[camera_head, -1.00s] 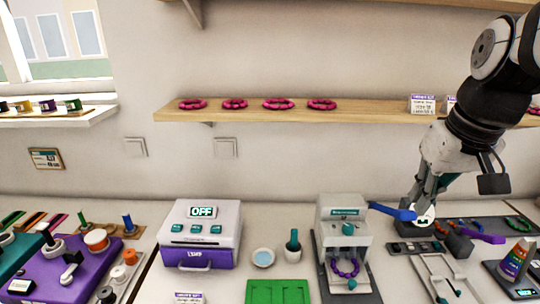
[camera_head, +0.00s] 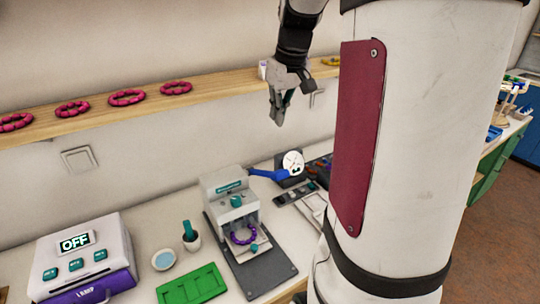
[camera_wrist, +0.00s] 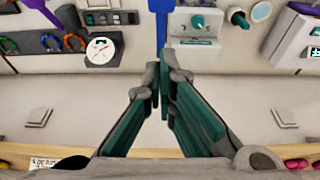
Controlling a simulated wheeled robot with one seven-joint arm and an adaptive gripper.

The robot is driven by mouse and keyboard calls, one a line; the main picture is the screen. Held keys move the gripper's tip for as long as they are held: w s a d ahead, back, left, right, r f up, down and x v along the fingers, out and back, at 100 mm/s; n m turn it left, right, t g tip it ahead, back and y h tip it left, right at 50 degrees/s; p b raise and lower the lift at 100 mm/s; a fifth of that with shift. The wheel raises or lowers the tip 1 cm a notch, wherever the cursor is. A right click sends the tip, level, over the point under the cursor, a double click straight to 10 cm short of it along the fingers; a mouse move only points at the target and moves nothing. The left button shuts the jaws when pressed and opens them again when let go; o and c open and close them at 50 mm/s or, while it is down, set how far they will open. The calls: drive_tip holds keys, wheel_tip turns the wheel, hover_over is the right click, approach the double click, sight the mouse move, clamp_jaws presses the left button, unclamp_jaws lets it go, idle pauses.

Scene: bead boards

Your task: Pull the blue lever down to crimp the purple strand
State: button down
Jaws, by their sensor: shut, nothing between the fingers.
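The white crimp press (camera_head: 222,188) stands on the counter with a blue lever (camera_head: 268,175) sticking out from its right side, tilted slightly down toward its free end. The purple strand (camera_head: 243,236) is a beaded ring at the front of the press, under its head. My gripper (camera_head: 279,122) is shut and empty, raised above the lever and apart from it, fingers pointing down. In the wrist view, the shut fingertips (camera_wrist: 162,78) are close together, and the blue lever (camera_wrist: 161,18) shows beyond them at the top edge. The purple strand is not visible there.
A white round dial (camera_head: 293,163) is just by the lever's free end. A shelf with pink bead rings (camera_head: 127,97) runs along the wall behind.

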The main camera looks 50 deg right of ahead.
drive_tip(key=x, duration=1)
drive_tip(key=shift+s+f+p, duration=0.15)
drive_tip(key=shift+f+p, duration=0.05)
drive_tip(key=shift+p, duration=0.2)
drive_tip(key=shift+s+a+f+p, duration=0.2)
drive_tip(key=shift+s+f+p, duration=0.15)
drive_tip(key=shift+s+f, duration=0.5)
drive_tip(key=shift+s+a+f, duration=0.1)
drive_tip(key=shift+f, duration=0.65)
